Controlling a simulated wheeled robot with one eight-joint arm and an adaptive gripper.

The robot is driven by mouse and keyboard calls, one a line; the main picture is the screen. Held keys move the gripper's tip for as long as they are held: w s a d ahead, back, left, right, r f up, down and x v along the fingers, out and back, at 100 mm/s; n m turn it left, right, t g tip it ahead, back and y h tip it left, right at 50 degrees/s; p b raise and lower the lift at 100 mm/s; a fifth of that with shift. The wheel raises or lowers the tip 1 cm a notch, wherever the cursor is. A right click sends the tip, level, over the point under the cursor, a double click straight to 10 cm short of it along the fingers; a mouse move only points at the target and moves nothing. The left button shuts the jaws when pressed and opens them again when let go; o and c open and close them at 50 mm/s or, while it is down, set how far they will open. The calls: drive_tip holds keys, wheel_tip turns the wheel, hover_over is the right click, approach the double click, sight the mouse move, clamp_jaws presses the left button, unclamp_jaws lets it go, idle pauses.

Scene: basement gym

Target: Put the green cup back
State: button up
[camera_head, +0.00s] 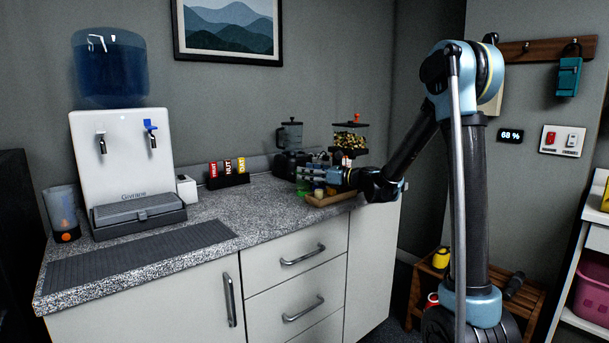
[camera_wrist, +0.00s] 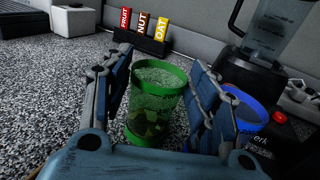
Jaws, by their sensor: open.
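The green cup (camera_wrist: 157,98) is clear-walled with a green rim and base, and dark green bits show low inside it. In the wrist view it stands upright between the two fingers of my gripper (camera_wrist: 160,64). The fingers are open, one on each side, and a gap shows at the left finger; contact on the right side is hard to tell. In the head view my gripper (camera_head: 303,174) reaches low over the right end of the counter, at a wooden tray (camera_head: 335,198). The cup is too small and covered to make out clearly there.
A blue-rimmed cup (camera_wrist: 246,112) stands close to the right finger, near a dark jar (camera_wrist: 268,145). A blender (camera_head: 290,137) and a clear dispenser (camera_head: 350,140) stand behind. The bar rack (camera_head: 228,172) is to the left. Bare speckled counter (camera_head: 255,205) lies in front of it.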

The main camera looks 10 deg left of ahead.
drive_tip(key=v, duration=0.9)
drive_tip(key=shift+s+d, duration=0.1)
drive_tip(key=shift+d, duration=0.2)
drive_tip(key=s+d+f+n+h, duration=0.5)
drive_tip(key=s+d+f+n, duration=0.2)
drive_tip(key=s+d, duration=0.4)
drive_tip(key=s+d+f+n+g+h, duration=0.1)
drive_tip(key=s+d+f+n+h, duration=0.5)
drive_tip(key=s+d, duration=0.6)
drive_tip(key=s+d+f+n+g+h, duration=0.1)
drive_tip(key=s+d+f+n+h, duration=0.5)
drive_tip(key=s+d, duration=0.5)
wheel_tip(320, 180, down, 3)
drive_tip(key=shift+s+r+n, duration=0.25)
drive_tip(key=shift+s+n, duration=0.75)
drive_tip(key=shift+n, duration=0.1)
drive_tip(key=shift+d, duration=0.15)
